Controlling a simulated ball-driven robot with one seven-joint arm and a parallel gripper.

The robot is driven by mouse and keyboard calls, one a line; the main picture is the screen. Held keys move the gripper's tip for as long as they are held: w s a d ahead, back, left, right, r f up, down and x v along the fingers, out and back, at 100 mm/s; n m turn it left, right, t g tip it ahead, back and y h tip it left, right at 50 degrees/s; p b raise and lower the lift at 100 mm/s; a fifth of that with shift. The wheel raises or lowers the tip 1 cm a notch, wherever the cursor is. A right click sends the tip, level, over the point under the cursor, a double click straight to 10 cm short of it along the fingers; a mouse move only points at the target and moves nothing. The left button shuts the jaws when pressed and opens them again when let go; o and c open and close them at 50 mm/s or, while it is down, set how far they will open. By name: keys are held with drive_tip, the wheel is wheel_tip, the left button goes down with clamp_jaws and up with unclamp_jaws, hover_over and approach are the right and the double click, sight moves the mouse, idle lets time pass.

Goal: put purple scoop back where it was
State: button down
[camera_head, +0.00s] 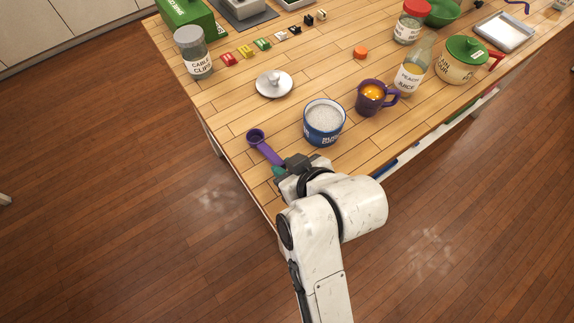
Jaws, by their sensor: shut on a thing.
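The purple scoop (265,147) is near the table's left front edge, its round bowl (256,137) at the upper left and its handle running down right to my gripper (284,169). My gripper is shut on the handle end. My wrist hides the fingertips in part. I cannot tell whether the scoop touches the table or is held just above it. A blue and white tub (324,128) filled with white grains stands open just right of the scoop. A silver lid with a knob (274,89) lies on the table behind the tub.
A purple mug (368,101) with orange contents stands right of the tub. A juice bottle (411,77), a flour pot (455,69) and an orange cap (360,52) are beyond. A cable clips jar (196,62) stands far left. The tabletop left of the lid (225,95) is clear.

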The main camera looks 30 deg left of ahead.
drive_tip(key=shift+f, duration=0.2)
drive_tip(key=shift+f, duration=0.15)
drive_tip(key=c, duration=1)
unclamp_jaws()
drive_tip(key=shift+r, duration=0.25)
drive_tip(key=v, duration=1.2)
